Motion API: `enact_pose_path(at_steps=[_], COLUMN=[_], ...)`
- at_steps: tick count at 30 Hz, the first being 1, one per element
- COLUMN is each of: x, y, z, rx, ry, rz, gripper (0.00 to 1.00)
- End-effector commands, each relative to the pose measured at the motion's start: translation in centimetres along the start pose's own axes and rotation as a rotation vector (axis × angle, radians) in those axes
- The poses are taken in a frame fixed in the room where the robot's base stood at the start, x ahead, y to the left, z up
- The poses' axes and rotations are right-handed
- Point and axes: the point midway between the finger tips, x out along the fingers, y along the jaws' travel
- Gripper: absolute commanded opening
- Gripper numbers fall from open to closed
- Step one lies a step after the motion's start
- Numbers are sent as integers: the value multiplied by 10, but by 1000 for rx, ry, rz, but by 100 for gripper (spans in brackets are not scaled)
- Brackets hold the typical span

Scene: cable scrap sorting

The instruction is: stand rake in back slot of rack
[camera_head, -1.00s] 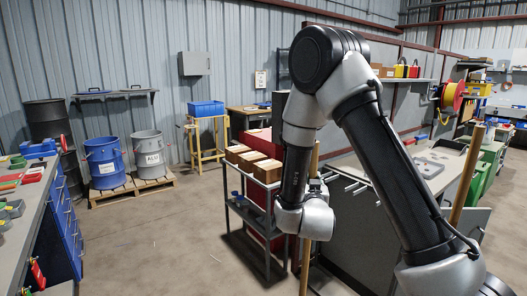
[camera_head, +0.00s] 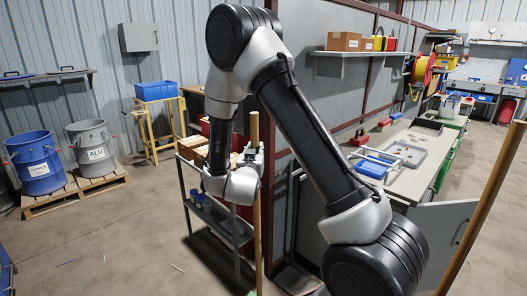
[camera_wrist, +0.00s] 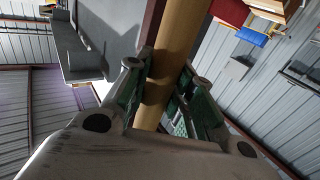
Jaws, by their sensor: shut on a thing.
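My gripper (camera_head: 254,165) is shut on a long wooden pole (camera_head: 256,222), which I take for the rake's handle. The pole stands nearly upright in the head view, and its lower end runs out of the picture. No rake head shows. In the wrist view the pole (camera_wrist: 178,40) passes between the two fingers of my gripper (camera_wrist: 166,78). A second wooden pole (camera_head: 484,212) leans at the right edge of the head view, apart from my gripper. I cannot make out the rack or its back slot clearly.
A shelf cart with boxes (camera_head: 216,218) stands just behind the held pole. A grey partition (camera_head: 345,100) and a workbench (camera_head: 425,165) with trays are to the right. A blue drum (camera_head: 35,165) and a grey drum (camera_head: 92,148) stand on pallets at left. Floor at left is open.

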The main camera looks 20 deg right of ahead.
Motion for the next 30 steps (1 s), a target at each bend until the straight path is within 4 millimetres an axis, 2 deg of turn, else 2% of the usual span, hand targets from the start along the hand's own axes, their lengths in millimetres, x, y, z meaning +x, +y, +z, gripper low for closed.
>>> enact_pose_path(at_steps=[3, 10, 30], x=[16, 29, 59], y=[14, 32, 58], z=[6, 16, 17], rx=[2, 8, 8], ry=[-1, -20, -21], rz=[126, 281, 294], gripper=[0, 0, 0])
